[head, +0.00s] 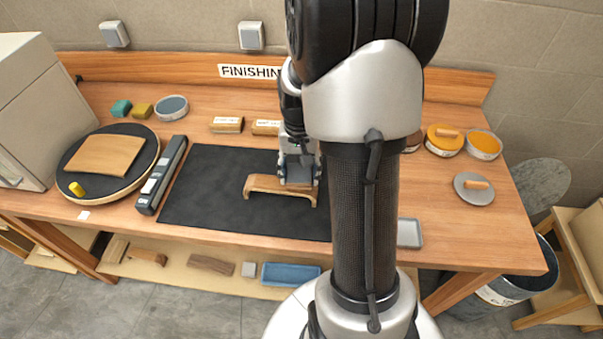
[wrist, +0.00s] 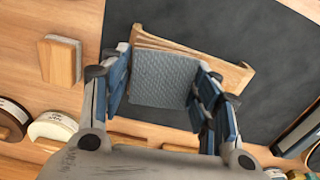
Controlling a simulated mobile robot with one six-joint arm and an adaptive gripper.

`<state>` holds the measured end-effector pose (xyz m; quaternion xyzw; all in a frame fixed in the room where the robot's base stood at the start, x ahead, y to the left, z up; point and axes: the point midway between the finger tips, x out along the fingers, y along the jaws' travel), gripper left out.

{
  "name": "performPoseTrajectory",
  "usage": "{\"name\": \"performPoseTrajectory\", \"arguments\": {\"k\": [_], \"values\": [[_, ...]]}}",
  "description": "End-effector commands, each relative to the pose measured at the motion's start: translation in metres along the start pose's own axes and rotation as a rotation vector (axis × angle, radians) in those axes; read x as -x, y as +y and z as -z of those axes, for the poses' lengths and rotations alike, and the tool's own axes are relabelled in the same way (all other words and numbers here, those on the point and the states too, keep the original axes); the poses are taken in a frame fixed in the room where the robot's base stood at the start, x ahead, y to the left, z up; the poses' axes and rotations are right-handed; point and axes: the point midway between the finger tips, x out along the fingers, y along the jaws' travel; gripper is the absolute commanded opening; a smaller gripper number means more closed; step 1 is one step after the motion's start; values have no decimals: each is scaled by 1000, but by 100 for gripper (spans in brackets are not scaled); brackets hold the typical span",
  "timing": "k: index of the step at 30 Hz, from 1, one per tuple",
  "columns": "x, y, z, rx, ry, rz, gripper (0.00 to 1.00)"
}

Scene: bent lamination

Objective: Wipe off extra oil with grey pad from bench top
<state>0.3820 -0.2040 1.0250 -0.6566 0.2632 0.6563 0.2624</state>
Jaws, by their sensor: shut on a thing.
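My gripper (head: 298,172) is shut on a grey textured pad (wrist: 163,80), which spans the space between its fingers in the wrist view (wrist: 160,85). The pad is at a bent wooden piece (head: 263,184), low and arched, standing on the black mat (head: 215,195). The piece also shows beyond the pad in the wrist view (wrist: 232,76). I cannot tell whether the pad touches the wood. The wooden bench top (head: 265,246) lies around the mat. No oil film can be made out. My arm hides the mat's right end.
Left of the mat are a long dark tool (head: 161,175) and a round board (head: 69,187) carrying a curved wooden piece. Two labelled blocks (head: 227,124) stand behind it. Orange-topped tins (head: 484,145) and a grey lid (head: 474,190) stand right.

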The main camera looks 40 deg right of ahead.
Motion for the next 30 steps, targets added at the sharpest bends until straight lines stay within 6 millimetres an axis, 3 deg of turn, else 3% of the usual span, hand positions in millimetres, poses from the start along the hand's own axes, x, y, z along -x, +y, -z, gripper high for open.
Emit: {"name": "performPoseTrajectory", "arguments": {"k": [15, 30], "values": [[49, -6, 4, 6, 0, 0, 37], [53, -7, 5, 7, 0, 0, 37]]}}
